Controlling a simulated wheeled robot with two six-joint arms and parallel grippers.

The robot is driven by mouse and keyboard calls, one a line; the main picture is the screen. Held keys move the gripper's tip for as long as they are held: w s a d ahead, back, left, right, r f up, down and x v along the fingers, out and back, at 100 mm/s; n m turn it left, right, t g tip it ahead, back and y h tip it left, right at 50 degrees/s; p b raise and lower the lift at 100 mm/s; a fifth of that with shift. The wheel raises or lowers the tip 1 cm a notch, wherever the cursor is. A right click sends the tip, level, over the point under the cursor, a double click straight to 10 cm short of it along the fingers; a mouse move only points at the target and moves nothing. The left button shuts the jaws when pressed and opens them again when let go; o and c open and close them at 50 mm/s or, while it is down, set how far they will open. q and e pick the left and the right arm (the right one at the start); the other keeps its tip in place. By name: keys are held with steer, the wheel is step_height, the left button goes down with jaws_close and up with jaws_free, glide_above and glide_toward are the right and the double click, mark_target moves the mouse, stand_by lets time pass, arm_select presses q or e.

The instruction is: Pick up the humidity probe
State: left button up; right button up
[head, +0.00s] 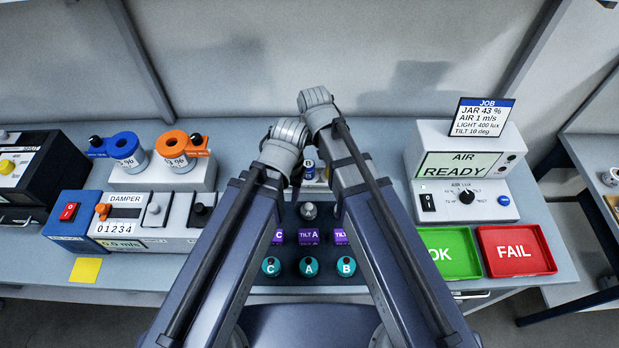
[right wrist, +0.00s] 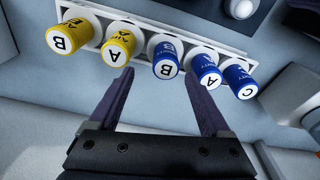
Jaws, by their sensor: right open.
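Three blue-capped probes stand in a white rack in the right wrist view: B (right wrist: 166,60), A (right wrist: 206,72) and C (right wrist: 240,81). Part of the lettering on the blue caps reads like humidity. In the head view one blue cap (head: 309,166) shows between my arms; its letter is too small to read. My right gripper (right wrist: 160,78) is open and empty, its two fingers apart below the rack in the right wrist view, with blue probe B near the gap between the tips. In the head view my arms hide most of the rack. My left gripper is not in view.
Two yellow-capped probes, A (right wrist: 117,48) and B (right wrist: 70,37), share the rack. Purple tilt pieces (head: 308,236) and teal-capped pieces (head: 308,266) stand nearer. A green OK tray (head: 462,273) and a red FAIL tray (head: 500,270) lie right, before the job display (head: 484,117).

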mark_target(309, 164)
steer(key=shift+a+f+b, duration=0.1)
steer(key=shift+f+b, duration=0.25)
steer(key=shift+f, duration=0.05)
arm_select(q)
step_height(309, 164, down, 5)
steer(key=b, duration=0.4)
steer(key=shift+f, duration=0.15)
arm_select(e)
steer(key=f, duration=0.4)
steer(key=shift+w+a+f, duration=0.1)
steer(key=shift+a+f, duration=0.15)
steer(key=shift+a, duration=0.05)
steer(key=shift+r, duration=0.1)
jaws_close()
